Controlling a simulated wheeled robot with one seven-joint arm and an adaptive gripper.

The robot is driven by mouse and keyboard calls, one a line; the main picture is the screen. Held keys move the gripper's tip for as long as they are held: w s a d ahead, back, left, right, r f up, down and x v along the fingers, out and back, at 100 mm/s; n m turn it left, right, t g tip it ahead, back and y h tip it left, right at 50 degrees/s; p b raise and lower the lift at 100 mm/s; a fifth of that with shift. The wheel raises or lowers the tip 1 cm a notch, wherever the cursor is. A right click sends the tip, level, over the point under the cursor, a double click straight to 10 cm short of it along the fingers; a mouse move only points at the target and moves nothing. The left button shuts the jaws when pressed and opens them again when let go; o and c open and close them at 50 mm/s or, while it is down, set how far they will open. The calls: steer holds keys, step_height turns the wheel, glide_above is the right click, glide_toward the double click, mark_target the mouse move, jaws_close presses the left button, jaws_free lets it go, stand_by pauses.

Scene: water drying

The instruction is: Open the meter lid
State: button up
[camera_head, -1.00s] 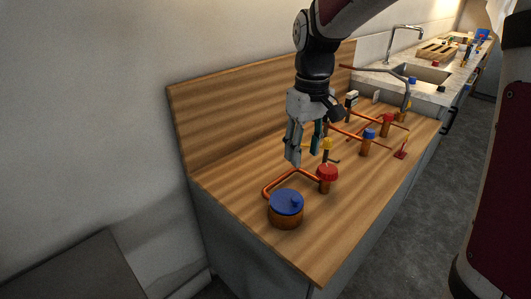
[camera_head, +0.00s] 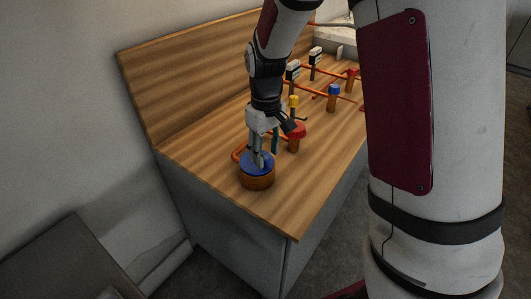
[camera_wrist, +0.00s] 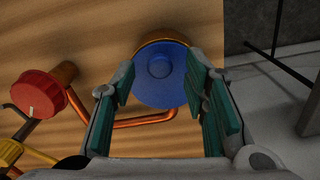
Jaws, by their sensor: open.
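The meter is a round copper-coloured body (camera_head: 257,182) on the wooden counter, with a blue lid (camera_head: 245,161) on top that looks shut. In the wrist view the blue lid (camera_wrist: 160,88) lies between and beyond the fingers, with a small round raised part at its middle. My gripper (camera_head: 258,163) points down at the lid and hides part of it. Its fingers also show in the wrist view (camera_wrist: 160,95), spread wide with nothing held. I cannot tell whether a fingertip touches the lid.
A copper pipe (camera_wrist: 140,123) runs from the meter to a valve with a red knob (camera_head: 297,131) close by. Blue-topped (camera_head: 334,90) and yellow-topped (camera_head: 293,101) fittings stand farther back. A wooden backboard (camera_head: 180,90) rises behind. The counter's near right part is clear.

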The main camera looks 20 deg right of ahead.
steer(key=shift+f, duration=0.45)
jaws_close()
steer(key=shift+r, duration=0.1)
